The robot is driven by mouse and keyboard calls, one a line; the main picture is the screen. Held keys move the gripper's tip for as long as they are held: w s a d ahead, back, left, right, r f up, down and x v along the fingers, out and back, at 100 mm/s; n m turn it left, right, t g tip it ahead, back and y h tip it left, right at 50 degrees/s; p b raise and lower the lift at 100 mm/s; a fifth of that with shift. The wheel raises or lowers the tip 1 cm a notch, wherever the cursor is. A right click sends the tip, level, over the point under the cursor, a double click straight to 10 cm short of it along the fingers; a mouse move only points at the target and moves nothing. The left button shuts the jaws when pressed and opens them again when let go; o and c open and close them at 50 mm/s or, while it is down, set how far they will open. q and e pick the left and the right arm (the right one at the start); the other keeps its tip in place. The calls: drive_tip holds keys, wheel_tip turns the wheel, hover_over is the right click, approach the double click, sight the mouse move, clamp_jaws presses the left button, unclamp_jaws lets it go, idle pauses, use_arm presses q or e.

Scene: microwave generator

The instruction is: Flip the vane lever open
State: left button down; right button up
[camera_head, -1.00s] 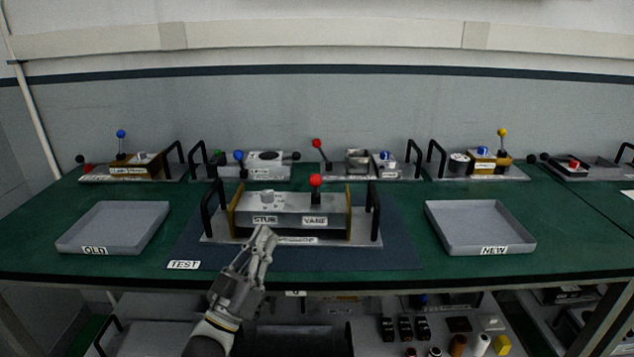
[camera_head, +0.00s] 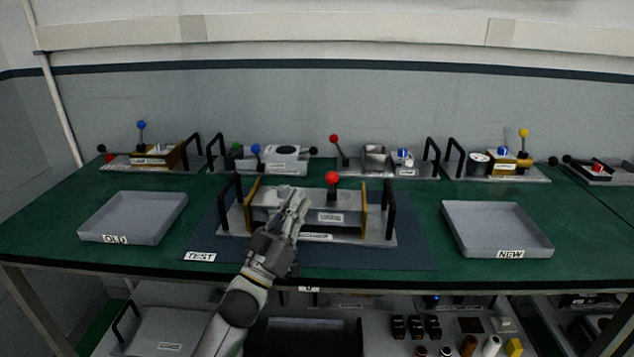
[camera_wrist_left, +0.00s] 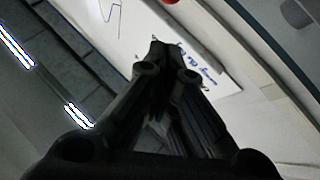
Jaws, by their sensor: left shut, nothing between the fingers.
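The vane lever is a short stem with a red ball (camera_head: 332,177) on top. It stands upright above the VANE label (camera_head: 331,217) on the silver unit (camera_head: 345,199) on the TEST mat. My left gripper (camera_head: 293,195) is shut and empty in front of the unit's left half, left of the red ball and apart from it. It hides the STUB label and the knob there. The shut fingers also show in the left wrist view (camera_wrist_left: 170,60), in front of a pale plate with writing. My right gripper is not in view.
Black handles stand at the unit's left (camera_head: 238,204) and right (camera_head: 390,210) ends. The OLD tray (camera_head: 88,222) and the NEW tray (camera_head: 545,243) look empty. Other lever units line the back of the table. Green table shows between mat and trays.

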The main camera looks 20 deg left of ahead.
sight(332, 184)
use_arm(q)
drive_tip(key=w+d+r, duration=0.1)
drive_tip(key=w+d, duration=0.1)
drive_tip(key=w, duration=0.4)
drive_tip(key=shift+w+p, duration=0.3)
drive_tip(key=shift+w, duration=0.05)
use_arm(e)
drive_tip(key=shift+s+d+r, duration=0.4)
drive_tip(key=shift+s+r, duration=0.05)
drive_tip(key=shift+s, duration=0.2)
use_arm(q)
drive_tip(key=shift+r, duration=0.15)
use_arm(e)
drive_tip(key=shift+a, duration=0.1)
